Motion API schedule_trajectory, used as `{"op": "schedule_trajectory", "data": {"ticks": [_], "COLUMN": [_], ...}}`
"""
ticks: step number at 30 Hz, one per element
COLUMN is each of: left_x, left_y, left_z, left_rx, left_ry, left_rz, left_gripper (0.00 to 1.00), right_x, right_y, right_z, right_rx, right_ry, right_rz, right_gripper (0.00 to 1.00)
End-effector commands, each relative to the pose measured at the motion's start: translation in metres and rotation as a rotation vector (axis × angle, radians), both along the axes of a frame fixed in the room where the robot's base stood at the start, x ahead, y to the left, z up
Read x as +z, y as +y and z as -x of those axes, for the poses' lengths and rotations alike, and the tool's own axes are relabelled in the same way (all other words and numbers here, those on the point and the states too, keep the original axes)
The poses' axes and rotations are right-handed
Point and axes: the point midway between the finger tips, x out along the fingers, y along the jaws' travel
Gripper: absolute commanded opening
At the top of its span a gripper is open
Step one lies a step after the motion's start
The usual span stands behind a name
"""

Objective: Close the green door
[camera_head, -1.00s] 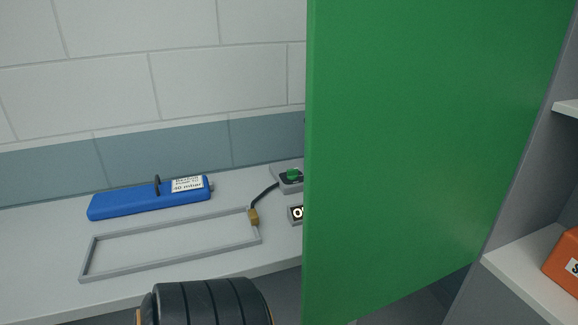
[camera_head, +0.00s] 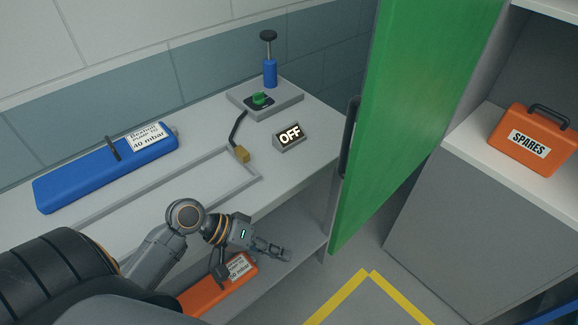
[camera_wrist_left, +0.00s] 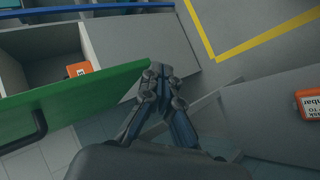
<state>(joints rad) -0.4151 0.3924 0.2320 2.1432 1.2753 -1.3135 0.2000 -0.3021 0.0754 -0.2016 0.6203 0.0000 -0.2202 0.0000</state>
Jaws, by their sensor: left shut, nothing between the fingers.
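The green door (camera_head: 415,110) stands open, between the grey bench and the shelf unit on the right. Its dark bar handle (camera_head: 349,138) is on the edge facing the bench. In the left wrist view the door (camera_wrist_left: 75,105) comes in from the left, with its handle (camera_wrist_left: 28,132) at the lower left. My left gripper (camera_head: 276,250) is shut and empty beside the bench front, left of the door and apart from it in the head view. In the left wrist view its fingertips (camera_wrist_left: 161,70) show just right of the door's end; I cannot tell the gap. My right gripper is not in view.
The bench (camera_head: 215,150) holds a blue pump case (camera_head: 75,180), a grey frame, a green knob and an OFF sign (camera_head: 289,136). An orange case (camera_head: 220,287) lies below. An orange SPARES box (camera_head: 531,139) sits on the right shelf. Yellow-marked floor (camera_head: 370,305) looks clear.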

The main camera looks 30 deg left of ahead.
Motion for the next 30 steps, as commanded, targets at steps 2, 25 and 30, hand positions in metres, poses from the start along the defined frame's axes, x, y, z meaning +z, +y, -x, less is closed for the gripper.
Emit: {"op": "schedule_trajectory", "data": {"ticks": [2, 25, 30], "left_x": [0.027, 0.194, 0.196], "left_y": [0.005, 0.045, 0.012], "left_z": [-0.008, -0.064, -0.082], "left_rx": [0.012, 0.114, 0.115], "left_ry": [-0.013, -0.067, -0.067], "left_rz": [0.09, 0.689, 0.689], "left_gripper": [0.0, 0.0, 0.0], "right_x": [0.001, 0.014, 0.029], "right_y": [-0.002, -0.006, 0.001], "right_z": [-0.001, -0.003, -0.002], "right_rx": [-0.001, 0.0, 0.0], "right_ry": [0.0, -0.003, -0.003], "right_rz": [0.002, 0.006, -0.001], "right_gripper": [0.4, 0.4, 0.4]}}
